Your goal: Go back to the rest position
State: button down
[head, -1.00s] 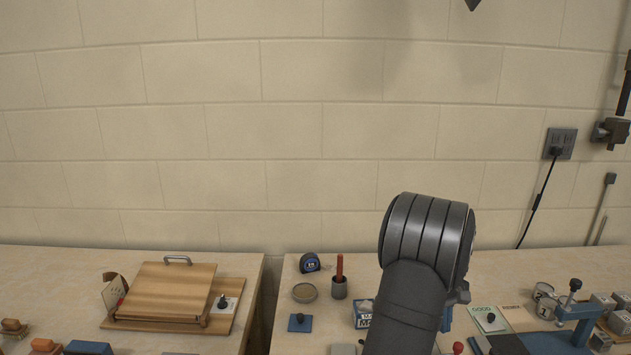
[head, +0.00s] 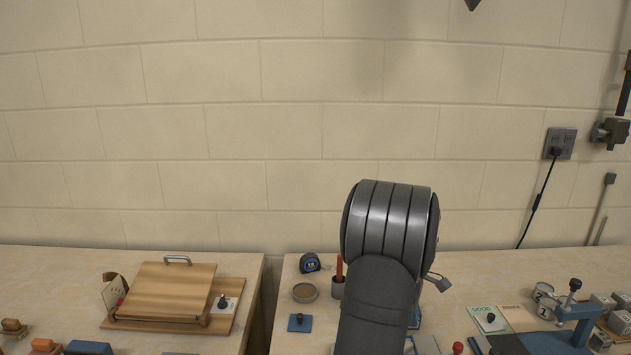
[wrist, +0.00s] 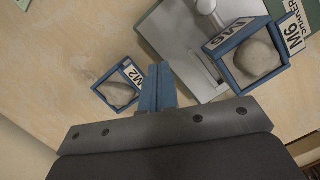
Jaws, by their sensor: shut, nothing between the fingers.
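My gripper (wrist: 158,86) shows in the wrist view with its two blue fingers pressed together and nothing between them. It is above the bench top, apart from the tubs. A blue square tub labelled M2 (wrist: 103,83) with pale grey contents lies just left of the fingertips. A second blue tub of grey contents, with a label ending in 6 (wrist: 284,75), stands at the upper right on or beside a grey-green shaker plate (wrist: 176,35). In the head view my arm hides the fingers and much of the bench behind it.
In the head view a wooden board press (head: 168,291) stands on the left bench, across a gap. A tape measure (head: 310,262), a round dish (head: 305,292) and a blue tool stand (head: 573,320) are on the right bench.

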jog(key=shift+a, duration=0.15)
jog(key=c, duration=1)
grip_release()
jog(key=o, duration=0.4)
jog(key=shift+w+a+r, duration=0.1)
jog(key=shift+w+a, duration=0.05)
jog(key=shift+w, duration=0.05)
jog(key=shift+c, duration=0.2)
jog(key=o, duration=0.4)
jog(key=shift+w+a+r, duration=0.4)
jog(key=shift+w+a, duration=0.05)
jog(key=shift+a, duration=0.05)
jog(key=shift+o, duration=1.2)
jog(key=shift+s+d+r, duration=0.3)
jog(key=shift+d+r, duration=0.05)
jog(key=shift+d, duration=0.15)
jog(key=s+d+r+n+t+y, duration=0.15)
jog(key=s+d+r+n, duration=0.35)
jog(key=s+d+r, duration=0.95)
jog(key=shift+y, duration=0.45)
jog(key=f, duration=0.4)
jog(key=a+f, duration=0.1)
jog(key=f, duration=0.2)
jog(key=s+f, duration=0.1)
jog(key=f, duration=0.3)
jog(key=shift+s+a+f, duration=0.1)
jog(key=shift+a+f, duration=0.1)
jog(key=shift+f, duration=0.1)
